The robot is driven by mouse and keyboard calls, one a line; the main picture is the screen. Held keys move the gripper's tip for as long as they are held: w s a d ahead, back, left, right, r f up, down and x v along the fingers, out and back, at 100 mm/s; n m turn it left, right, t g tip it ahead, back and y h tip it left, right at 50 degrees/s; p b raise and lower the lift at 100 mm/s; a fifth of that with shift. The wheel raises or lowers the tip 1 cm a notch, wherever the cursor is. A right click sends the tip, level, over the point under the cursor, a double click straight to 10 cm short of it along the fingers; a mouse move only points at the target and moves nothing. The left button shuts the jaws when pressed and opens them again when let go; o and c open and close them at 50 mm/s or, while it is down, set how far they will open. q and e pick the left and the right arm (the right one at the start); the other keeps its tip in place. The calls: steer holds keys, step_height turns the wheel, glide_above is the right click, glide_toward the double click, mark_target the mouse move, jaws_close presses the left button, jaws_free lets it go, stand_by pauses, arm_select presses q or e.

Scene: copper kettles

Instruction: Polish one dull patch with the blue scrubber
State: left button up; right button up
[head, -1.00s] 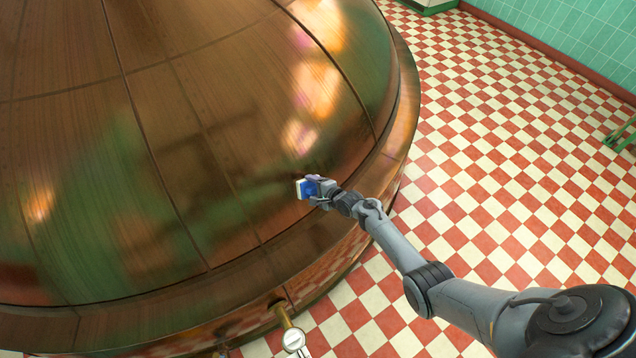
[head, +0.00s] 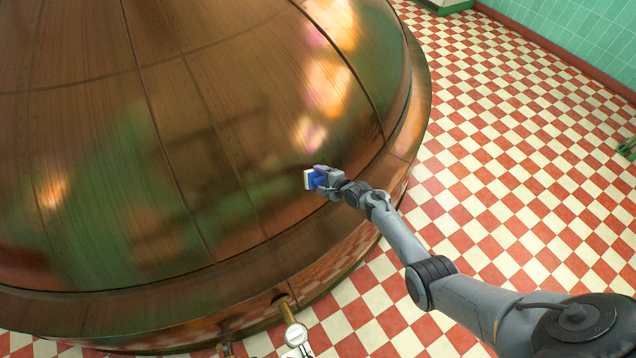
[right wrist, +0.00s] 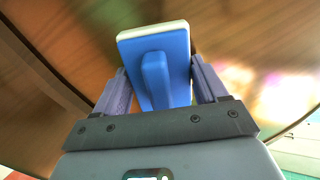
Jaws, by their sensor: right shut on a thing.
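My right gripper (head: 322,179) is shut on the blue scrubber (head: 316,178), at the lower right of the kettle's dome in the head view. The right wrist view shows the scrubber (right wrist: 170,60) as a blue block with a pale pad on its far face, its handle between my two fingers (right wrist: 160,90). The pad faces the copper kettle (head: 200,120). I cannot tell whether it touches the copper. Greenish, hazy areas show on the dome; I cannot tell dull patches from reflections. My left gripper is not in view.
The kettle's wide rim (head: 400,150) curves below and to the right of the dome.

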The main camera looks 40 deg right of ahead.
mark_target(340, 157)
steer(key=shift+w+d, duration=0.1)
steer(key=shift+d, duration=0.8)
steer(key=shift+d+b, duration=0.25)
steer(key=shift+b, duration=0.05)
steer(key=shift+w+d+b, duration=0.2)
steer(key=shift+d+b, duration=0.1)
steer(key=shift+d, duration=0.85)
steer(key=shift+d+r, duration=0.1)
steer(key=shift+d, duration=0.45)
steer(key=shift+w+d+f+b, duration=0.1)
steer(key=shift+d+f+b, duration=0.05)
steer(key=shift+d+b, duration=0.5)
steer(key=shift+d+f+b, duration=0.1)
steer(key=shift+d+b, duration=0.45)
steer(key=shift+d, duration=0.2)
steer(key=shift+d+b, duration=0.35)
steer(key=shift+d, duration=0.3)
steer(key=shift+w+d+r+b, duration=0.1)
steer(key=shift+d+b, duration=0.1)
steer(key=shift+d, duration=0.2)
steer(key=shift+w+d+b, duration=0.1)
steer(key=shift+d+b, duration=0.05)
steer(key=shift+d, duration=0.25)
steer(key=shift+w+d+b, duration=0.1)
steer(key=shift+d+b, duration=0.35)
steer(key=shift+d, duration=0.25)
steer(key=shift+r, duration=0.15)
